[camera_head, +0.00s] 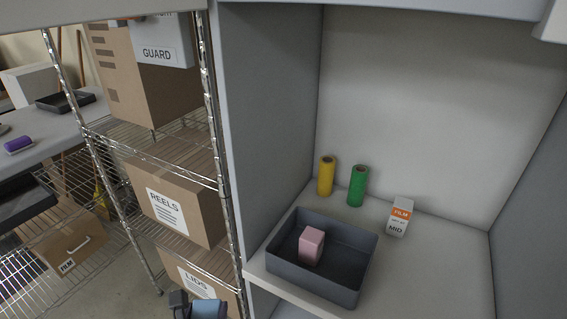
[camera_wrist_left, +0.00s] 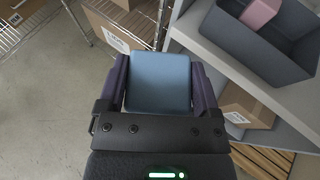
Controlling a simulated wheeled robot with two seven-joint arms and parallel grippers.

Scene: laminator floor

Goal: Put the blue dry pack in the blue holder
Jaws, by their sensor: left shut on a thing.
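The blue dry pack (camera_wrist_left: 160,84) sits between the fingers of my left gripper (camera_wrist_left: 160,68), which is shut on it. At the bottom edge of the head view the blue pack (camera_head: 208,310) shows partly, beside a dark finger of the left gripper (camera_head: 190,303). It is in front of the wire rack and left of the cabinet shelf, lower than the shelf bin. I make out no blue holder in either view. My right gripper is not in view.
A dark grey bin (camera_head: 335,282) with a pink block (camera_head: 311,246) stands on the cabinet shelf (camera_head: 440,265). A wire rack (camera_head: 176,167) with boxes is at left. Right of the bin, the shelf is clear.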

